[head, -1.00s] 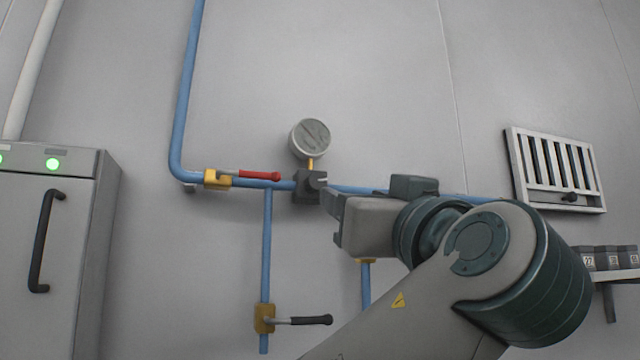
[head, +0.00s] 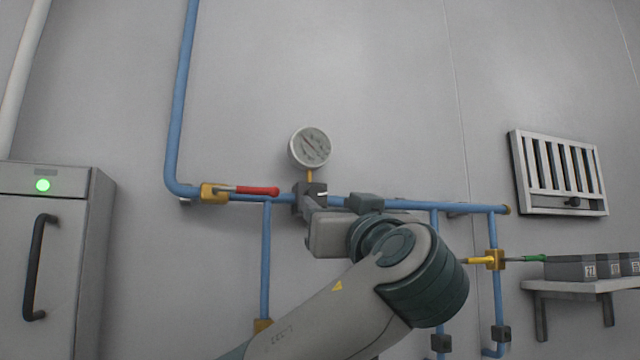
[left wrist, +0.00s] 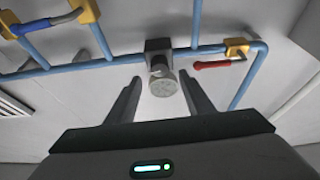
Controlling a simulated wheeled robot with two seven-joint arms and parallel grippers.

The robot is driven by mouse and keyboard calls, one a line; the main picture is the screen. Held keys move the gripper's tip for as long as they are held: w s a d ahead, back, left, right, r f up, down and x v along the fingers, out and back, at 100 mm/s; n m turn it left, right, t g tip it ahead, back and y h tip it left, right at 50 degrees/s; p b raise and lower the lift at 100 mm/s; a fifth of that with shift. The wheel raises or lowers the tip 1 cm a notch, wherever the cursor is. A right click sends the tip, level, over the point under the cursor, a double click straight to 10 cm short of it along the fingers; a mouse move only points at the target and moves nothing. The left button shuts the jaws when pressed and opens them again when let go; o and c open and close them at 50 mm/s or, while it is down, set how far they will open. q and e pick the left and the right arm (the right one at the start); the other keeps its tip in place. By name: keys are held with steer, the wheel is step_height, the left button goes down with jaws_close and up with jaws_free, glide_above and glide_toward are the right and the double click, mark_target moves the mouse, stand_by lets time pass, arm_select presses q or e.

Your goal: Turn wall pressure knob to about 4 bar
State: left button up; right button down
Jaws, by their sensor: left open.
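The pressure gauge (head: 310,147) is a round dial above the blue pipe, with a reading too small to make out. Below it is the dark regulator block (head: 301,193), with its knob (head: 320,194) at the front, partly covered by my gripper. My left gripper (head: 308,214) is open at the block. In the upside-down left wrist view, its two fingers (left wrist: 158,80) spread either side of the dark knob (left wrist: 158,68), the block (left wrist: 158,46) beyond and the pale gauge (left wrist: 165,87) between the fingers. I cannot tell whether a finger touches the knob. My right gripper is not in view.
A red-handled valve (head: 250,190) lies on the pipe just left of the block. A green-handled valve (head: 528,258) and a shelf with dark boxes (head: 580,268) are at right. A grey cabinet (head: 68,260) stands left and a vent (head: 560,172) hangs right. The wall above the gauge is clear.

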mark_target(318, 197)
arm_select(q)
steer(key=p+x, duration=0.2)
steer(key=x, duration=0.3)
steer(key=shift+w+r+p, duration=0.15)
steer(key=shift+r+p, duration=0.05)
steer(key=shift+p, duration=0.1)
steer(key=shift+w+a+r, duration=0.1)
steer(key=shift+w+a, duration=0.1)
steer(key=shift+w, duration=0.35)
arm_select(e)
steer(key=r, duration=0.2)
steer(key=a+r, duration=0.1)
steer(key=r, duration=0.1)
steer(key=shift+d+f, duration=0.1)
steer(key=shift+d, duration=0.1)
arm_select(q)
steer(key=c, duration=1.1)
steer(key=shift+o, duration=0.3)
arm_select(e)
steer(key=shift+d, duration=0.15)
